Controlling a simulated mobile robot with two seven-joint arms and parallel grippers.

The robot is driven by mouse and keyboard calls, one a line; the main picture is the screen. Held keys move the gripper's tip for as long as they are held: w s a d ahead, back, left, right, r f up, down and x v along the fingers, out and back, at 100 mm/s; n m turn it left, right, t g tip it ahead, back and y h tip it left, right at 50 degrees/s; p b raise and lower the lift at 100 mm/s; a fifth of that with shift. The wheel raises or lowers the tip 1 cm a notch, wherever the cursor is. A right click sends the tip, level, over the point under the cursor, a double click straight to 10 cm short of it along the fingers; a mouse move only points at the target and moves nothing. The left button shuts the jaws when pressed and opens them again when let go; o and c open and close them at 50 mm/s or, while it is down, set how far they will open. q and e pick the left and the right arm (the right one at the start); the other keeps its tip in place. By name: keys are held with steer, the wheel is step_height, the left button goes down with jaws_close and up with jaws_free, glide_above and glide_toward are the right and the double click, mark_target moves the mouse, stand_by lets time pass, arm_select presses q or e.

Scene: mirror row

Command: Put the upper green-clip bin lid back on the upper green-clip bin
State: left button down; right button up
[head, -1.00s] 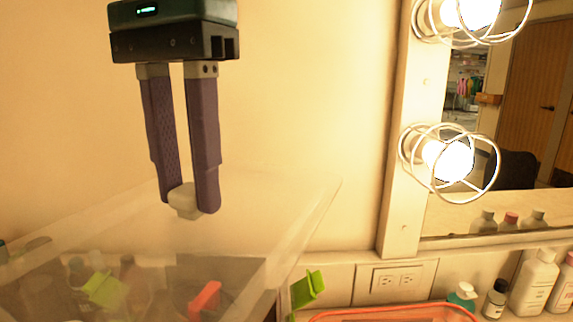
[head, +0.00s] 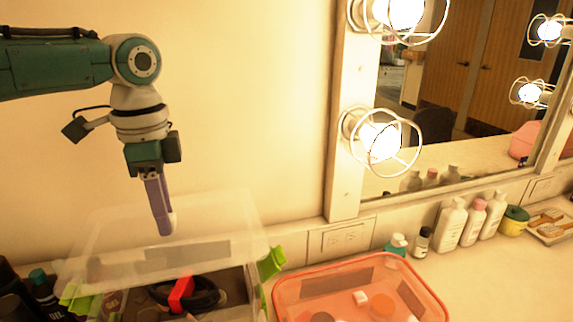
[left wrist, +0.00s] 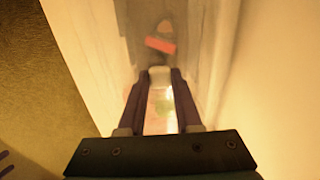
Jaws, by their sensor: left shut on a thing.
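The upper green-clip bin lid (head: 222,216) is a clear, see-through sheet with a small pale knob. My left gripper (head: 167,226) comes down from above and is shut on that knob (left wrist: 159,76). The lid hangs over the upper green-clip bin (head: 258,299), covering much of its opening in the head view. Whether lid and rim touch, I cannot tell. The bin is clear, with a green clip (head: 271,262) standing open on its right and another (head: 76,297) at its left. Inside are a red piece (head: 181,294) and a dark coil. My right gripper is not in view.
An orange-rimmed clear bin (head: 432,293) stands close on the right. Dark bottles (head: 42,290) crowd the left. White bottles (head: 452,224) line the counter below the mirror, and a caged bulb (head: 380,141) juts from its frame. The wall is close behind the lid.

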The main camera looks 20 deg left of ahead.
arm_select(q)
steer(key=shift+s+a+f, duration=0.15)
steer(key=shift+a+f, duration=0.15)
steer(key=shift+f, duration=0.05)
step_height(320, 180, down, 6)
steer(key=b, duration=0.7)
steer(key=shift+f+b, duration=0.75)
steer(key=shift+f, duration=0.25)
steer(key=c, duration=0.5)
jaws_free()
steer(key=shift+r, duration=0.1)
